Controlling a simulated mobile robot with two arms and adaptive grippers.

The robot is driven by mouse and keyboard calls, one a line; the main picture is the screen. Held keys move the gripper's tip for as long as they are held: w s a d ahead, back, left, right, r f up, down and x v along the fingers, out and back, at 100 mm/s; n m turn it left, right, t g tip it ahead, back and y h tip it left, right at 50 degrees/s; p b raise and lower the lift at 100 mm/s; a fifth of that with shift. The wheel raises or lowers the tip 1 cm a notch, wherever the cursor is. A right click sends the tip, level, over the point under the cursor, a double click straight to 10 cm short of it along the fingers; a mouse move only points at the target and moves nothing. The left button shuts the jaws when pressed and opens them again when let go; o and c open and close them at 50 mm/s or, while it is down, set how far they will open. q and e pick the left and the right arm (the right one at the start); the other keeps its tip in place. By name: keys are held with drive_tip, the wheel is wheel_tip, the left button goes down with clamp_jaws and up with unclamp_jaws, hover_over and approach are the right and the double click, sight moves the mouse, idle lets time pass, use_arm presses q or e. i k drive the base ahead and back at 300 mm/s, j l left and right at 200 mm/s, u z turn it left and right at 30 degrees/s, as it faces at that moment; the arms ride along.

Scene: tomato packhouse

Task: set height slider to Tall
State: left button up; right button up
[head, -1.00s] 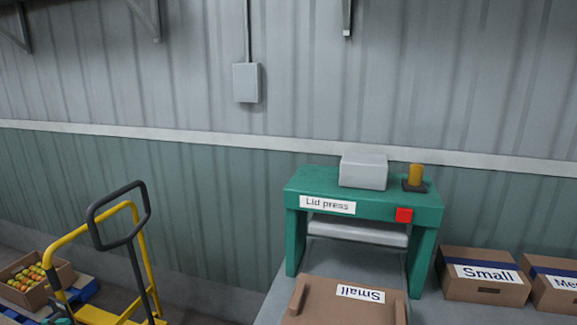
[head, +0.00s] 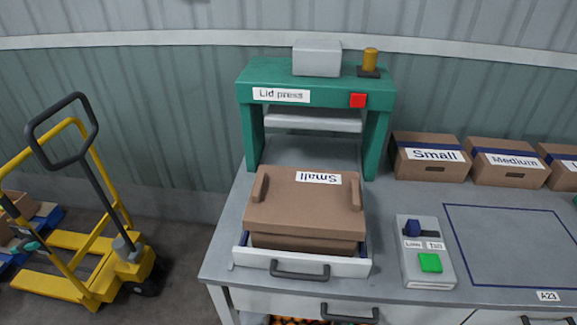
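The height slider is on a grey control box (head: 416,272) lying on the bench, right of the lid press. Its dark blue knob (head: 412,228) stands at the left end of the slot, above the left label, which looks like "Low". The "Tall" label (head: 434,245) is to its right. A green button (head: 430,263) sits below the labels. Neither of my grippers is in view.
The green lid press (head: 318,85) stands behind a lidded "Small" box (head: 300,210) in a white tray (head: 350,267). Labelled boxes (head: 425,170) line the back right. A blue-outlined bench area (head: 520,245) is clear. A yellow pallet truck (head: 75,245) stands left.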

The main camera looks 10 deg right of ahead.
sight(413, 228)
drive_tip(key=z, duration=1.35)
